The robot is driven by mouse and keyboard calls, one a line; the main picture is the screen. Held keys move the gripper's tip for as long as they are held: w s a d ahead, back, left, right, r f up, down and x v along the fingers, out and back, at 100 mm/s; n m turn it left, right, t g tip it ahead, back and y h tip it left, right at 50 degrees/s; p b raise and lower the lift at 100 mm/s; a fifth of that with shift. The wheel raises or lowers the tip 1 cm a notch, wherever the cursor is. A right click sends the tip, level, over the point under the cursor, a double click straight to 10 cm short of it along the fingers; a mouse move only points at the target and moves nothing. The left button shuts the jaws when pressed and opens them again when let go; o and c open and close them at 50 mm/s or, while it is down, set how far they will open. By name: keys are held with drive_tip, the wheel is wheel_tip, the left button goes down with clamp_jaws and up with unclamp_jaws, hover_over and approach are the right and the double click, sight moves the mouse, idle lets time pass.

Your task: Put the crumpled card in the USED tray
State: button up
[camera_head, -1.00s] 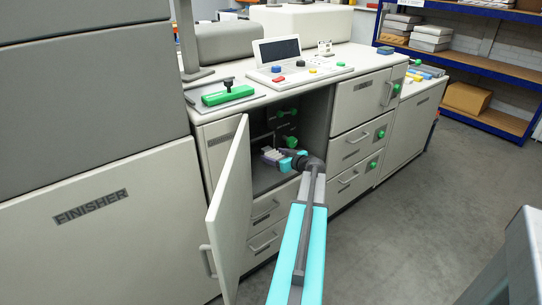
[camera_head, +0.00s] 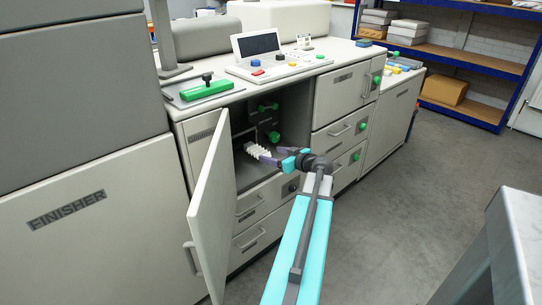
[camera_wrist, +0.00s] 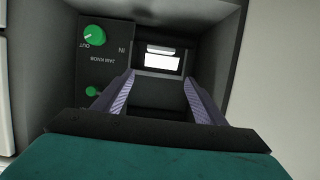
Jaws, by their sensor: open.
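A white pleated piece (camera_head: 257,151), which looks like the crumpled card, is inside the open cabinet bay in the head view. A white piece also shows in a dark opening straight ahead in the wrist view (camera_wrist: 160,60), between the lines of my fingers. My gripper (camera_head: 275,155) is at the bay mouth, just right of the white piece, with its fingers pointing in. In the wrist view my gripper (camera_wrist: 159,78) has its two ridged fingers wide apart with nothing between them. I cannot make out a tray marked USED.
The cabinet door (camera_head: 212,210) stands open left of my arm. Green jam knobs (camera_wrist: 93,35) are on a dark panel beside the opening. Drawers (camera_head: 262,200) lie below the bay. Coloured items lie on the right counter (camera_head: 400,72). A grey-topped surface (camera_head: 515,235) is near right.

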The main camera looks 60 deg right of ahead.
drive_tip(key=shift+o, duration=0.5)
drive_tip(key=r+n+p, duration=0.1)
drive_tip(key=n+p, duration=0.2)
drive_tip(key=n, duration=0.9)
drive_tip(key=s+a+r+n+p, duration=0.1)
drive_tip(key=n+p, duration=0.2)
drive_tip(key=n, duration=0.9)
drive_tip(key=s+r+n+g+p, duration=0.1)
drive_tip(key=n+p, duration=0.2)
drive_tip(key=n, duration=0.8)
drive_tip(key=shift+s+a+n+p, duration=0.15)
drive_tip(key=shift+s+n+p, duration=0.1)
drive_tip(key=shift+n+p, duration=0.15)
drive_tip(key=p, duration=0.1)
approach(257, 149)
drive_tip(key=shift+x, duration=2.1)
drive_tip(key=shift+w, duration=0.1)
